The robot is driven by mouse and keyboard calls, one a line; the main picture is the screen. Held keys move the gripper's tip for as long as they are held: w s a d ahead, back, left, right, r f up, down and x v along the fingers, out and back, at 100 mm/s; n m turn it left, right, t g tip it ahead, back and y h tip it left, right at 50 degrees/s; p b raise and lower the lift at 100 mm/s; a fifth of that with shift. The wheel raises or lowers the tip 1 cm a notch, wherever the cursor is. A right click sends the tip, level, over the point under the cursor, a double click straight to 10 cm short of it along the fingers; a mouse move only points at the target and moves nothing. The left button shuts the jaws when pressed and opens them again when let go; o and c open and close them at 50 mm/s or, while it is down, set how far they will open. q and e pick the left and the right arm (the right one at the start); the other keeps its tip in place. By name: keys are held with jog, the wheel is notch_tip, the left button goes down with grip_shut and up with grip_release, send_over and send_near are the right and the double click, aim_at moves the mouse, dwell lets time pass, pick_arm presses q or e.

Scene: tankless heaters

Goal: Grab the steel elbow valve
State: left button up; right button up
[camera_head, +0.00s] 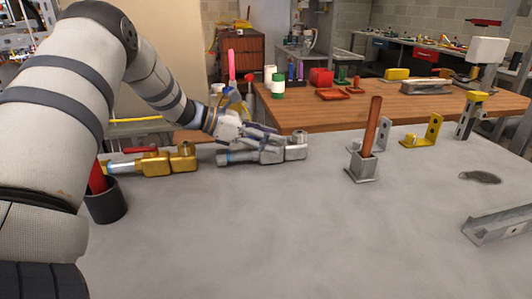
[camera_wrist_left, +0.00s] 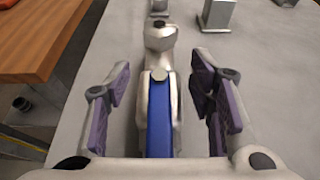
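The steel elbow valve (camera_head: 296,146) lies on the grey tabletop just left of the middle in the head view, beside a brass valve. In the left wrist view the steel valve (camera_wrist_left: 160,38) runs up the middle, with its blue handle (camera_wrist_left: 159,118) along the top. My left gripper (camera_head: 250,135) is over the valve's handle end in the head view. In the left wrist view its open fingers (camera_wrist_left: 160,92) stand on either side of the valve, with a gap on each side. The gripper partly hides the valve in the head view. My right gripper is not in view.
The brass valve (camera_head: 155,166) with a red handle lies to the left, near a dark cup (camera_head: 106,204). A metal holder (camera_head: 361,167) with a wooden handle stands to the right. Yellow and grey brackets are farther right. The front middle of the tabletop (camera_head: 270,235) is clear.

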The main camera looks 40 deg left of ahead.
pick_arm(q)
grip_shut()
